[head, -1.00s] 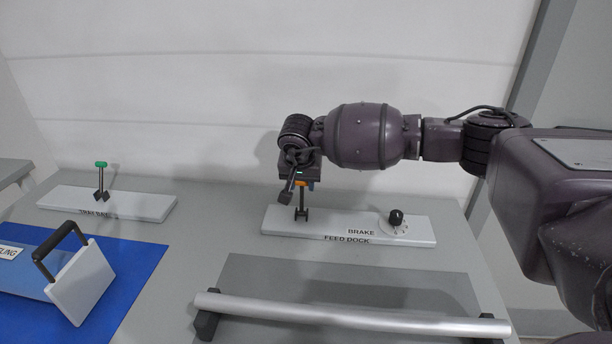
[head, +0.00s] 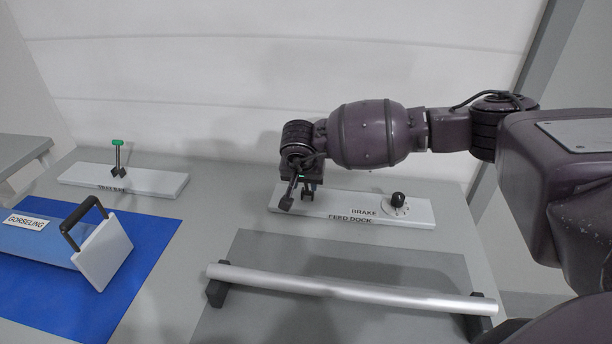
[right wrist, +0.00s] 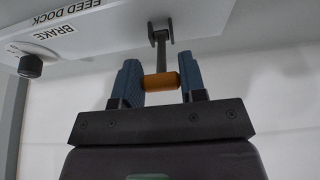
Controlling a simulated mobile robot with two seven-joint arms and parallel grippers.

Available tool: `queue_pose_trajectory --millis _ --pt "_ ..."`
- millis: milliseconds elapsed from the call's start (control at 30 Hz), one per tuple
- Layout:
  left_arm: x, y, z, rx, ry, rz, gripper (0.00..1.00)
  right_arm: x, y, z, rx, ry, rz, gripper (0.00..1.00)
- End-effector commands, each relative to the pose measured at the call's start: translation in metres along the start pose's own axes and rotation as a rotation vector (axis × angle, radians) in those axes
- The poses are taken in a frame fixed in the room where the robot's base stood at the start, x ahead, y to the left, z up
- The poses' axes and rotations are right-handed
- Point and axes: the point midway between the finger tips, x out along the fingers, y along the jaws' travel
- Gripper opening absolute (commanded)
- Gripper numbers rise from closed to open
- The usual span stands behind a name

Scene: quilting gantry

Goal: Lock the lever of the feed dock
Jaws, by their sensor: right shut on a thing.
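The feed dock (head: 352,206) is a white plate labelled FEED DOCK, with a lever on its left part. In the head view the lever's dark foot (head: 309,194) shows below my right gripper (head: 305,182), which hides the handle. In the right wrist view the lever has a grey stem (right wrist: 166,50) and an orange handle (right wrist: 161,81). The blue fingers of my right gripper (right wrist: 160,84) stand on both sides of the handle and are shut on it. My left gripper is not in view.
A black brake knob (head: 398,200) stands on the dock's right part. In front, a silver bar (head: 340,287) lies on dark supports.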

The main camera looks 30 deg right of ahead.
Motion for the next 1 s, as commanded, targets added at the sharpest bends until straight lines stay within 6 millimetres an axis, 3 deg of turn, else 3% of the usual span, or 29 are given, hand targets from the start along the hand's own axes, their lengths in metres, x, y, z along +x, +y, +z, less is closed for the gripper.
queue_pose_trajectory --millis 33,500,533,667,1000 --pt "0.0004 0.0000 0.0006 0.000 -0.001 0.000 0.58 0.0042 0.0005 0.0073 -0.005 -0.013 0.003 0.00" --pt "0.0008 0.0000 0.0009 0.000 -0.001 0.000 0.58 0.0059 0.0010 0.0088 -0.005 -0.014 0.005 0.00" --pt "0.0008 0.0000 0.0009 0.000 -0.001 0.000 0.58 0.0059 0.0010 0.0088 -0.005 -0.014 0.005 0.41" --pt "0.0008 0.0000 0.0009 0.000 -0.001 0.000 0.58 0.0049 0.0009 0.0070 -0.004 -0.010 0.004 0.61" --pt "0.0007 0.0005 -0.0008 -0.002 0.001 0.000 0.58 0.0003 0.0004 0.0036 -0.001 -0.004 0.001 0.64"
